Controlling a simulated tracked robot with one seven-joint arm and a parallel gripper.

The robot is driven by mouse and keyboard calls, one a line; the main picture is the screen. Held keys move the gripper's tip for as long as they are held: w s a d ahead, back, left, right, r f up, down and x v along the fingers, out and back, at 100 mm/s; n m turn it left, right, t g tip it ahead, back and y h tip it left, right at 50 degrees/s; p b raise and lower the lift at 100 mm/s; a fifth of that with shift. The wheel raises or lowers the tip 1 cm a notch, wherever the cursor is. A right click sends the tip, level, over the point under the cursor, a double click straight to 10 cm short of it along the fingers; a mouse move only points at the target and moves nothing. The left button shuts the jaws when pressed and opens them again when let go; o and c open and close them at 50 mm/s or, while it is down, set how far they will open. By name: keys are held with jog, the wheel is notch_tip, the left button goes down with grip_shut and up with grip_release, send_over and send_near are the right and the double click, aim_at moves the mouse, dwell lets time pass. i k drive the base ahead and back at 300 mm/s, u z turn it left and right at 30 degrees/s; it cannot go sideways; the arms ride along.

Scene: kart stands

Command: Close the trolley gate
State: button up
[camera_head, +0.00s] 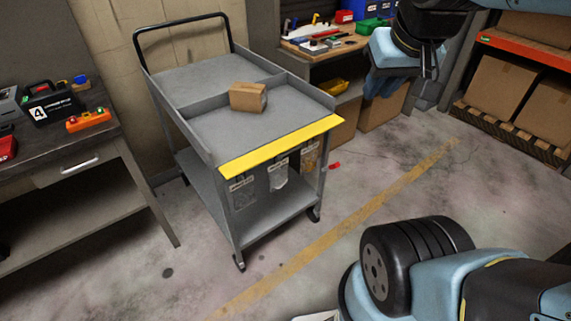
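The trolley (176,117) is a grey two-level cart with a black push handle at its far end. Its yellow gate (281,147) is a long flat strip along the near end of the top tray. The gate is folded down and outward, so that end of the tray stands open; its exact angle is hard to judge. A small cardboard box (247,97) sits on the top tray near the divider. My gripper (404,56) is at the upper right, above and apart from the trolley. Its fingers are dark and partly hidden, so their opening is unclear.
A workbench (95,160) with a drawer stands close on the trolley's left. Another bench (330,50) with tools and bins stands behind right. A rack (530,50) with cardboard boxes is at the far right. The floor with a yellow line (360,215) is clear before the trolley.

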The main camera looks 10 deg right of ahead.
aim_at(241, 164)
jog(key=z, duration=0.05)
jog(key=k, duration=1.55)
jog(key=u, duration=0.85)
jog(key=i, duration=1.5)
